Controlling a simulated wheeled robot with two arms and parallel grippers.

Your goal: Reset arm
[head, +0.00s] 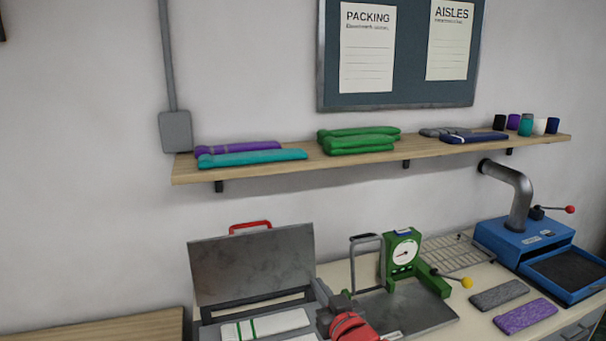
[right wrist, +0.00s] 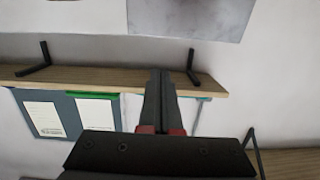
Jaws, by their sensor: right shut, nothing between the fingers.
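My right gripper (head: 324,293) is low in the middle of the head view, in front of the workbench. Its dark fingers and red parts overlap the right edge of the open grey press with the red handle (head: 250,227). In the right wrist view the two dark fingers (right wrist: 160,78) are together with nothing between them. The wall shelf (right wrist: 90,78) and the notice board (right wrist: 75,117) show behind them, upside down. I cannot see my left gripper.
The wooden wall shelf (head: 370,152) holds folded knit pieces and several small cups. On the bench stand a green gauge device (head: 402,255) and a blue machine (head: 530,243) with a pipe. Grey (head: 499,294) and purple (head: 525,315) knit pieces lie at the right.

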